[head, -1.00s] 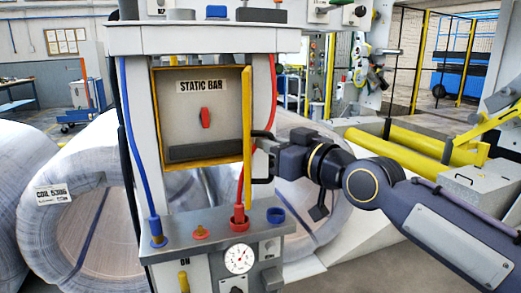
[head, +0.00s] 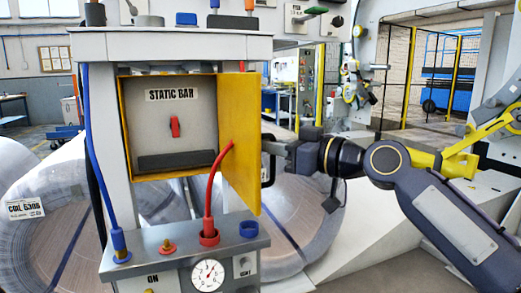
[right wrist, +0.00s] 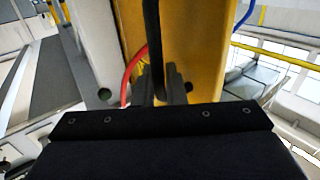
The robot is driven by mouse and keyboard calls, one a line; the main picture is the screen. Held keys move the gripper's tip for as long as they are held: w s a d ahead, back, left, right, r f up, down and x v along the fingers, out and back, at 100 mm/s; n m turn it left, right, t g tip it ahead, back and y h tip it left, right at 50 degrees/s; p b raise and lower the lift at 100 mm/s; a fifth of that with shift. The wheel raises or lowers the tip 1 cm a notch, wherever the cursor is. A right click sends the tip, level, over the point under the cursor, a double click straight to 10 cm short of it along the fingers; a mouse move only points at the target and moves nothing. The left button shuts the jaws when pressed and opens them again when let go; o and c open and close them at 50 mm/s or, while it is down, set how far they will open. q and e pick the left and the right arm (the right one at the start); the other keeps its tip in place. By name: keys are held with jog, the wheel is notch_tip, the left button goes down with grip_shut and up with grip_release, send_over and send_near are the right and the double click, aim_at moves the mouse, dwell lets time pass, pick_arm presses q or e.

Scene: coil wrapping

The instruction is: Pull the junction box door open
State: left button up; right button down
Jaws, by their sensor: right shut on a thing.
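The junction box (head: 174,125) is a grey-backed recess with a yellow frame, labelled "STATIC BAR", with a red switch (head: 175,127) inside. Its yellow door (head: 238,120) is hinged at the right side and stands open, swung out to the right, so the inside is exposed. My right gripper (head: 272,148) is at the door's free edge, shut on the dark door handle (head: 267,170). In the right wrist view the black handle bar (right wrist: 152,40) runs between the fingers (right wrist: 161,85), in front of the yellow door (right wrist: 200,45). My left gripper is not in view.
A red cable (head: 211,185) rises from a socket on the grey ledge (head: 150,252) and passes in front of the door. A blue cable (head: 95,160) runs down the left post. Wrapped coils (head: 30,185) stand behind. A pressure gauge (head: 208,275) sits below.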

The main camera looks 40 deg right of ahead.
jog(key=shift+d+r, duration=0.1)
dwell(0.3)
jog(key=c, duration=1.6)
grip_release()
jog(key=v, duration=0.7)
jog(key=shift+s+p, duration=0.35)
jog(key=shift+s, duration=0.05)
jog(key=shift+d, duration=0.1)
jog(key=s+a+f+m+g+h, duration=0.15)
jog(key=s+a+f+g, duration=0.35)
jog(key=f, duration=0.7)
jog(key=s+a+f+m+g, duration=0.2)
jog(key=a+f, duration=0.5)
jog(key=f, duration=0.5)
jog(key=s+a+f+m+g+h, duration=0.15)
jog(key=s+a+f+g, duration=0.3)
jog(key=f, duration=0.75)
notch_tip(320, 180, up, 25)
jog(key=p, duration=2.4)
jog(key=shift+w+a+f+m+p, duration=0.2)
jog(key=shift+w+a+m+p, duration=0.15)
jog(key=shift+a+m, duration=0.1)
